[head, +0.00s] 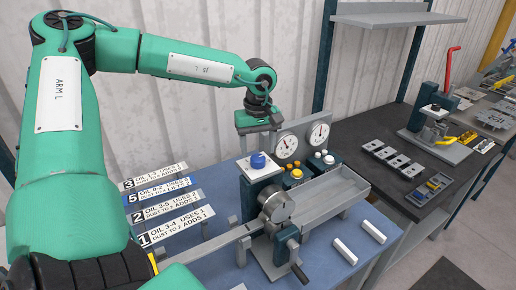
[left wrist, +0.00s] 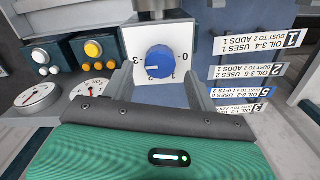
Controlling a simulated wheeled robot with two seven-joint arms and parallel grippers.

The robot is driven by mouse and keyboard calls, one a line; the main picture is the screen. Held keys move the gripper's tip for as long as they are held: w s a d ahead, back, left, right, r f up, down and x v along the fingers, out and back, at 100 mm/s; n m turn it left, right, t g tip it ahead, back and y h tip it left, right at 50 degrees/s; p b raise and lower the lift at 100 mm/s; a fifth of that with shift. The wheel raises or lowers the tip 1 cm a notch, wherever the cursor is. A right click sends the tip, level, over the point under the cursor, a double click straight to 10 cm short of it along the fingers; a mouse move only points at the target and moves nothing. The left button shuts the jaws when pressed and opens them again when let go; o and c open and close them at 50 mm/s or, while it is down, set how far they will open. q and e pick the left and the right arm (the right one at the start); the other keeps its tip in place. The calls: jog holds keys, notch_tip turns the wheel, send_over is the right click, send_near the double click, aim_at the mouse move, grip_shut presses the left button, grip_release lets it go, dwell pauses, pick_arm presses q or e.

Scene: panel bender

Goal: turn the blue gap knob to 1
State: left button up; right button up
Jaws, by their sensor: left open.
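The blue gap knob (head: 258,160) sits on a white dial plate on the bender, below my left gripper (head: 258,128) in the head view. In the left wrist view the knob (left wrist: 160,60) faces the camera, with a short white mark on its left side. I cannot see any contact. My right gripper is not in view.
Two round gauges (head: 287,146) and a panel with a yellow button (head: 296,174) stand close to the knob. Printed label strips (head: 175,225) stand left of the bender. A grey tray (head: 335,185) lies to the right. A crank handle (head: 298,270) sticks out in front.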

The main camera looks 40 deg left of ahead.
aim_at(258, 161)
pick_arm(q)
jog(key=shift+f, duration=1.2)
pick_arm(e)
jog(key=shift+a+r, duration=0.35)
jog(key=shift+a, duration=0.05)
